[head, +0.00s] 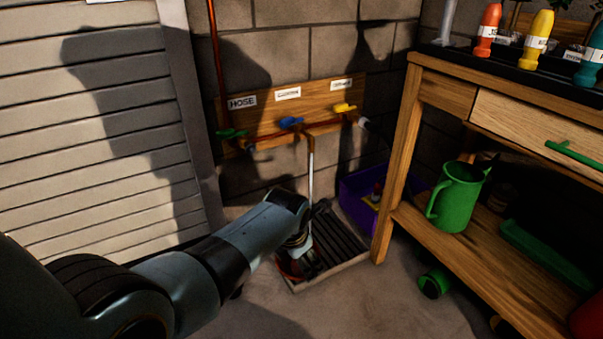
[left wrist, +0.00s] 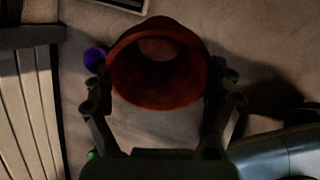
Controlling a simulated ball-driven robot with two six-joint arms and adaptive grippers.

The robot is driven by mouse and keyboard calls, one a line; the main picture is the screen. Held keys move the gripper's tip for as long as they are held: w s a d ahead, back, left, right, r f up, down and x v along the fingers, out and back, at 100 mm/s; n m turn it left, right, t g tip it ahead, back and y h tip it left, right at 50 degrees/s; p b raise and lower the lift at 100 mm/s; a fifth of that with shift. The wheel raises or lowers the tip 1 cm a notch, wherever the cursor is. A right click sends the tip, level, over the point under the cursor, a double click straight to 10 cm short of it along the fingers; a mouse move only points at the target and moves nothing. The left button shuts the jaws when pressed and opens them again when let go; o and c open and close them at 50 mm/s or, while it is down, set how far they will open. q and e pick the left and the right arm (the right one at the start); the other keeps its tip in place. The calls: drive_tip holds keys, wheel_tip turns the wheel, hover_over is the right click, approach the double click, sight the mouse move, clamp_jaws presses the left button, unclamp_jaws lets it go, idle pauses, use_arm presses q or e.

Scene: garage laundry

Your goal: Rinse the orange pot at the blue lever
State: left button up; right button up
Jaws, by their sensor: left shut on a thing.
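The orange pot (head: 287,268) is mostly hidden behind my left gripper (head: 303,259), low at the near left edge of the drain grate. In the left wrist view the pot (left wrist: 158,42) sits between the two fingers of my left gripper (left wrist: 161,82), which is shut on it. Its dark mouth faces the camera. The blue lever (head: 290,122) is in the middle of the wooden tap board, above the grate. A pale vertical line (head: 311,165) runs down below it; I cannot tell if it is pipe or water. My right gripper is not in view.
A green lever (head: 231,134) and a yellow lever (head: 345,107) flank the blue one. The slatted drain grate (head: 352,252) lies below. A purple crate (head: 358,205) stands behind it. A wooden bench (head: 388,180) with a green jug (head: 457,198) bounds the right; a louvred door (head: 100,130) the left.

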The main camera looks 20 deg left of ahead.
sight(287, 273)
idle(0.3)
use_arm(q)
drive_tip(key=shift+a, duration=0.5)
drive_tip(key=shift+s, duration=0.1)
drive_tip(key=shift+s+d+r+p, duration=0.1)
drive_tip(key=shift+s+r+p, duration=0.1)
drive_tip(key=shift+s+p, duration=0.7)
drive_tip(key=shift+s+d+p, duration=0.15)
drive_tip(key=shift+s+p, duration=0.5)
drive_tip(key=shift+s, duration=0.25)
drive_tip(key=shift+s+d+p, duration=0.1)
drive_tip(key=shift+s+p, duration=0.5)
drive_tip(key=shift+s, duration=0.3)
drive_tip(key=shift+s+d+f+p, duration=0.15)
drive_tip(key=shift+s+p, duration=0.45)
drive_tip(key=shift+s, duration=0.65)
